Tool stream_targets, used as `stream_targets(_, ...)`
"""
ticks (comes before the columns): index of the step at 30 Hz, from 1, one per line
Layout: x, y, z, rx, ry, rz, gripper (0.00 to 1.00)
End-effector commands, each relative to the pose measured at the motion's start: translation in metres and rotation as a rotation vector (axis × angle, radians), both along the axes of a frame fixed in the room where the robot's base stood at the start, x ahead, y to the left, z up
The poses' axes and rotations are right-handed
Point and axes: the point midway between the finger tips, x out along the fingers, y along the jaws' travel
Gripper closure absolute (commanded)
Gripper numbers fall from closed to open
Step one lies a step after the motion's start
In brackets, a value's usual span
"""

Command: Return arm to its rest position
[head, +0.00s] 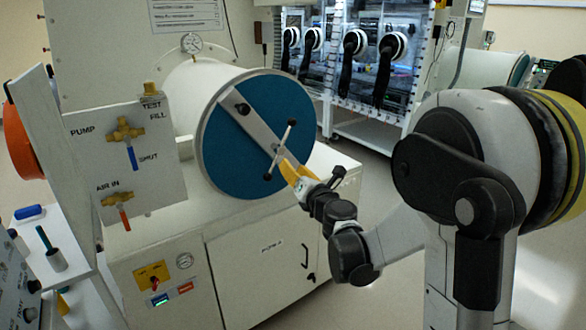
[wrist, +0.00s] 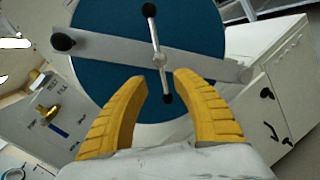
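My gripper (wrist: 160,84) is open and empty in the wrist view, with its two yellow fingers spread apart. Between and beyond the fingertips is the T-handle bar (wrist: 153,35) on the round blue door (wrist: 195,22). The fingers do not appear closed on the bar. In the head view my gripper (head: 287,172) reaches from the right to the blue door (head: 250,165), close to the lower part of the crossbar handle (head: 280,150). A grey strap (head: 250,123) runs diagonally across the door. Whether a fingertip touches the handle cannot be told.
A valve panel (head: 125,160) with a blue and a red lever stands left of the chamber. The white cabinet (head: 225,250) is below it. Glove boxes (head: 375,60) with black gloves stand behind. A shelf (head: 75,262) with small items is at left. Floor shows at right.

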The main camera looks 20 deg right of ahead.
Motion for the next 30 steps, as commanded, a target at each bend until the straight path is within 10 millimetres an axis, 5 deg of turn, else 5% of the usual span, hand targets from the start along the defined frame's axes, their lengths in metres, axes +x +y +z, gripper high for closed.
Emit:
stream_targets(14,-0.005,0.009,0.006,-0.084,0.004,0.023,0.67)
stream_targets(20,-0.052,0.067,0.028,-0.745,0.015,0.21,0.67)
stream_targets(24,-0.114,0.108,0.023,-1.407,-0.016,0.439,0.67)
stream_targets(30,-0.219,0.123,-0.015,-2.289,-0.148,0.858,0.67)
